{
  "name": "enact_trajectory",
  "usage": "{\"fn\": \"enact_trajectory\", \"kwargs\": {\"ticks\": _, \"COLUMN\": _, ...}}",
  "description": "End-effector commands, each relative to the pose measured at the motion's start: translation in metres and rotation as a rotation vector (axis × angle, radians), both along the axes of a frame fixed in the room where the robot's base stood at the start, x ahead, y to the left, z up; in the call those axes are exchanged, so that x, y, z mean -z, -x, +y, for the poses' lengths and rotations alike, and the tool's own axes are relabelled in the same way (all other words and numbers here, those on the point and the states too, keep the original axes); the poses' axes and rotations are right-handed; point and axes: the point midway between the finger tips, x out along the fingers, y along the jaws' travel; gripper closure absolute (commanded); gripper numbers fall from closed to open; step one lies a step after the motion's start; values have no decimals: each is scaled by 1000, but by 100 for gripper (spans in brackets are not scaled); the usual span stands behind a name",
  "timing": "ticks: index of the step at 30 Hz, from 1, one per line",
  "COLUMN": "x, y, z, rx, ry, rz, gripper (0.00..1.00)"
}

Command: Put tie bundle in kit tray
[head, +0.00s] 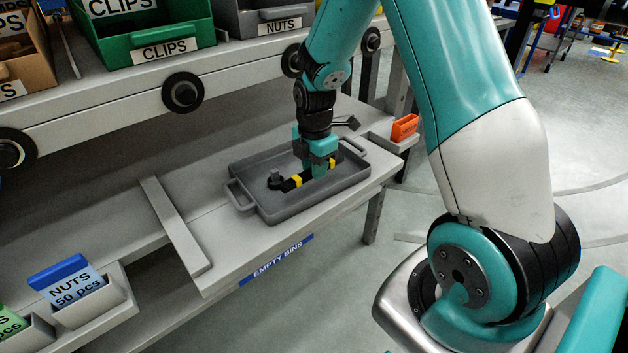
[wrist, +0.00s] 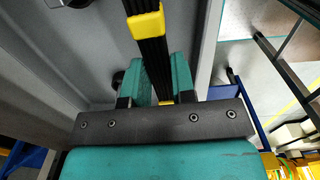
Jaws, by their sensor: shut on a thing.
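The tie bundle (head: 291,183) is a black strip bundle with yellow bands. It lies lengthwise between the jaws of my gripper (head: 319,171), which is shut on it. In the head view, my gripper points down inside the outline of the grey kit tray (head: 267,213), and the bundle is low over or on the tray floor; I cannot tell whether it touches. In the wrist view, the bundle (wrist: 147,29) runs up from between the teal fingers of my gripper (wrist: 163,80).
A small dark round part (head: 274,180) shows at the tray's left. An orange card (head: 404,127) stands in a holder right of the tray. Above is a shelf with a green clips bin (head: 150,35) and a grey nuts bin (head: 265,20). A raised divider (head: 175,225) lies left of the tray.

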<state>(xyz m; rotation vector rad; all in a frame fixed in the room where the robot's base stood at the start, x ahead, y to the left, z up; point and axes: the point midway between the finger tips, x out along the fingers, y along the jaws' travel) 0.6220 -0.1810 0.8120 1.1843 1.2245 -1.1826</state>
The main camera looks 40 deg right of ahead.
Motion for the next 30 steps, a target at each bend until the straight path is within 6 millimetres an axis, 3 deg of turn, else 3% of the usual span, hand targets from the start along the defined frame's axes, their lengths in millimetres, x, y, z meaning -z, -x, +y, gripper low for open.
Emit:
{"fn": "enact_trajectory", "kwargs": {"ticks": 7, "x": 37, "y": 1, "z": 0, "rx": 1, "ry": -1, "rz": 5, "gripper": 100}}
{"fn": "enact_trajectory", "kwargs": {"ticks": 18, "x": 42, "y": 0, "z": 0, "rx": 1, "ry": 0, "rz": 1, "gripper": 100}}
{"fn": "enact_trajectory", "kwargs": {"ticks": 19, "x": 42, "y": 0, "z": 0, "rx": 1, "ry": 0, "rz": 1, "gripper": 74}}
{"fn": "enact_trajectory", "kwargs": {"ticks": 22, "x": 41, "y": 0, "z": 0, "rx": 1, "ry": 0, "rz": 1, "gripper": 51}}
{"fn": "enact_trajectory", "kwargs": {"ticks": 30, "x": 41, "y": 0, "z": 0, "rx": 1, "ry": 0, "rz": 1, "gripper": 50}}
